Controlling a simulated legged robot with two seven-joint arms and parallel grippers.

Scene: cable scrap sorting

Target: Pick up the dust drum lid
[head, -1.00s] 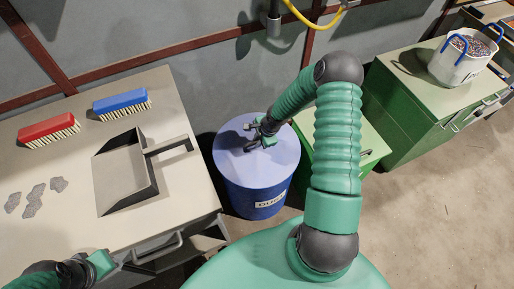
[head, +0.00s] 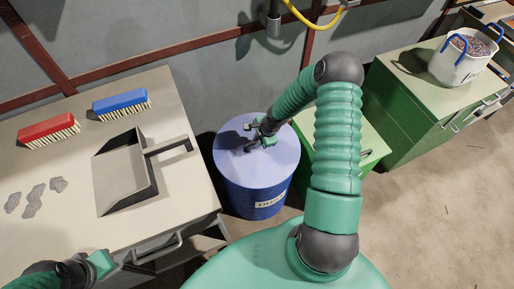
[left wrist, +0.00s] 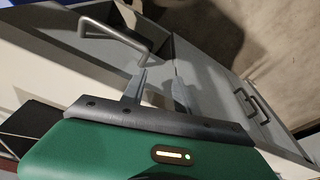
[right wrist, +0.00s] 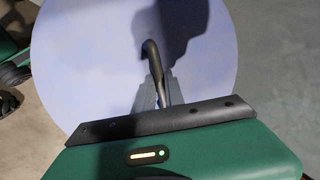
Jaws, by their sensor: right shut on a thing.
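The dust drum lid (head: 232,165) is a round, pale blue-violet disc. It lies on top of the blue dust drum (head: 247,203), with no clear gap between them. It also fills much of the right wrist view (right wrist: 90,70), where its dark bent handle (right wrist: 150,52) stands up from the middle. My right gripper (head: 256,141) is over the lid, its fingers shut on the handle; the fingers show in the right wrist view (right wrist: 160,92). My left gripper (left wrist: 158,82) is open and empty, near the bench front, and only partly seen in the head view.
The bench at left holds a red brush (head: 48,130), a blue brush (head: 121,103), a dustpan (head: 125,175) and several grey scraps (head: 33,200). Green cabinets (head: 415,95) stand right of the drum; a bucket (head: 462,62) sits on one. The floor at right is clear.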

